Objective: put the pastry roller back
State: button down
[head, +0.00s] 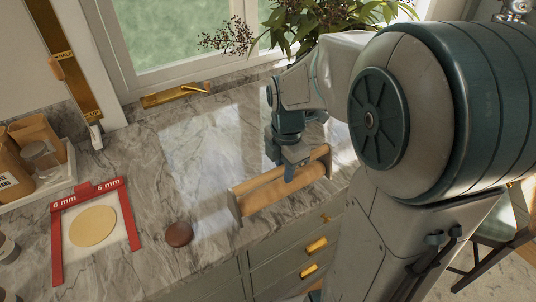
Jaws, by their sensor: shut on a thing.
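The pastry roller (270,196) is a light wooden cylinder near the front edge of the marble worktop. It lies slanted, from lower left to upper right, between the end boards of a wooden stand (237,204). My gripper (290,176) points down at the roller's right-hand half and is shut on it. My fingers hide part of the roller, and I cannot tell whether it rests fully in the stand or is slightly above it.
Left of the stand are a dark brown round object (178,234) and a red frame (57,240) marked 6 mm around a flat dough disc (93,226). A white tray (50,186) with jars stands far left. A leafy plant (310,22) stands behind. The middle worktop is clear.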

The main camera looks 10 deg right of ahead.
aim_at(277, 180)
jog(key=w+f, duration=0.1)
jog(key=f, duration=0.1)
jog(key=w+f, duration=0.1)
jog(key=f, duration=0.1)
jog(key=w+a+f+p, duration=0.1)
jog(key=f, duration=0.1)
dwell(0.3)
jog(key=shift+f+b, duration=0.3)
jog(key=shift+f, duration=0.05)
jog(key=c, duration=1.7)
grip_release()
jog(key=shift+s+f, duration=0.1)
jog(key=shift+s, duration=0.05)
jog(key=o, duration=0.4)
